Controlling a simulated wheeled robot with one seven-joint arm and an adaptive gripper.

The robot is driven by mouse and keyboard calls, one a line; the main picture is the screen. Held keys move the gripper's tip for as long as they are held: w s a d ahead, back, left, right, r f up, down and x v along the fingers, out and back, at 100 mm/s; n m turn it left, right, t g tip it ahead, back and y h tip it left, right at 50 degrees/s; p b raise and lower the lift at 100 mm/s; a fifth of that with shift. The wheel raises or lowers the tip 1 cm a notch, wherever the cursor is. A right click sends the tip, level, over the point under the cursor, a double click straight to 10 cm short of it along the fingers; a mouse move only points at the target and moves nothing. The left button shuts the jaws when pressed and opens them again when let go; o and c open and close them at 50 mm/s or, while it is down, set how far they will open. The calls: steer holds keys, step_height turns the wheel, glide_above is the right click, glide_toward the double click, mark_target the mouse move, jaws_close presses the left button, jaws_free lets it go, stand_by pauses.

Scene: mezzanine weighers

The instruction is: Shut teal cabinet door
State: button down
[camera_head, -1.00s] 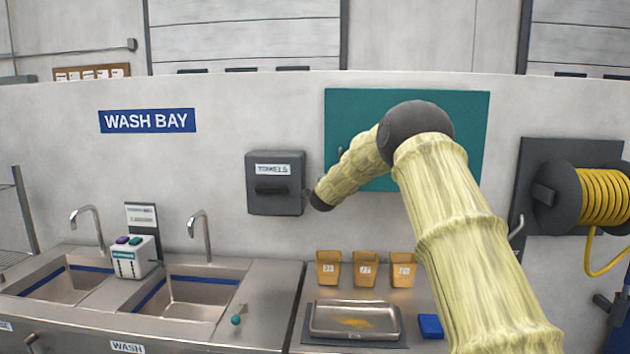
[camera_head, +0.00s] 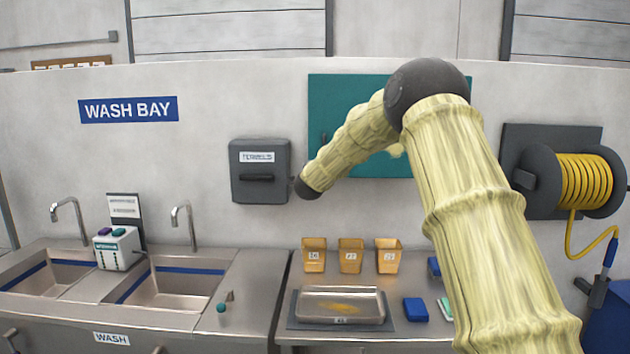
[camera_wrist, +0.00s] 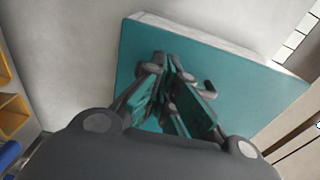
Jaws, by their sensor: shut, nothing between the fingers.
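The teal cabinet door (camera_head: 335,92) is a flat panel on the wall behind my arm, which hides much of its middle and right. In the head view it looks close to flat against the wall; I cannot tell whether a small gap remains. In the wrist view the teal door (camera_wrist: 235,70) fills the middle, with a pale strip along its upper edge and a small dark handle (camera_wrist: 209,89). My gripper (camera_wrist: 172,62) is shut and empty in front of the door, beside the handle; contact is unclear. My gripper is hidden behind my arm in the head view.
A grey towel dispenser (camera_head: 260,190) is on the wall left of the door, close to my arm's black joint. A yellow hose reel (camera_head: 580,183) hangs at right. Below are orange bins (camera_head: 351,257), a steel tray (camera_head: 340,290) and sinks (camera_head: 165,285).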

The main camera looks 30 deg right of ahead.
steer(key=f+b+v, duration=0.1)
steer(key=b+v, duration=0.2)
steer(key=v, duration=0.4)
steer(key=shift+a, duration=0.6)
steer(key=shift+s, duration=0.15)
